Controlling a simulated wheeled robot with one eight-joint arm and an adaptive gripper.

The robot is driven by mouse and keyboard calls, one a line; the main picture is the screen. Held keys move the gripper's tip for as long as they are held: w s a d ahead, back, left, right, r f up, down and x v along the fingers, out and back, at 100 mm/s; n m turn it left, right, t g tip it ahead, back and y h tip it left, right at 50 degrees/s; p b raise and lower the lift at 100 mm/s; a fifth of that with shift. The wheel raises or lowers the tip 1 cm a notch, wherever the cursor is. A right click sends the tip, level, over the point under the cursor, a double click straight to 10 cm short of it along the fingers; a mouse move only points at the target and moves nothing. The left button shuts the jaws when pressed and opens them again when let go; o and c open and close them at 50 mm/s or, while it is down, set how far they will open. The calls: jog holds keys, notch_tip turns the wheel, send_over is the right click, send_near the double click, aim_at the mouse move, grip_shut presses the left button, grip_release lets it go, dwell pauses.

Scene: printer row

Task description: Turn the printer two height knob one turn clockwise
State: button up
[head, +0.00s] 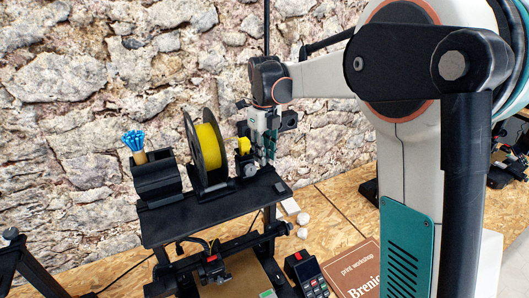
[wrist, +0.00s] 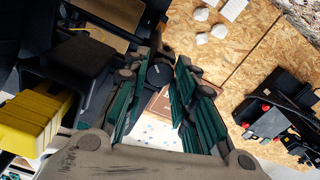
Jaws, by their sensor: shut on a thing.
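In the wrist view a dark round knob (wrist: 160,74) with a pale mark on its face lies between the tips of my gripper (wrist: 162,80). The teal-padded fingers stand on either side of it and are closed on it. In the head view my gripper (head: 265,158) points down at the right end of a printer's black top shelf (head: 205,216). There the fingers hide the knob. The knob's turn angle is hard to read.
A yellow spool (head: 208,147) and a black holder (head: 157,180) with blue sticks stand on the shelf, left of my gripper. A small yellow block (head: 243,147) is close beside it. White balls (head: 303,217) and a keypad (head: 307,276) lie on the bench. A stone wall is behind.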

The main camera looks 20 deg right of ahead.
jog(key=shift+m, duration=1.1)
jog(key=o, duration=1.1)
notch_tip(320, 180, up, 12)
jog(key=shift+r, duration=0.1)
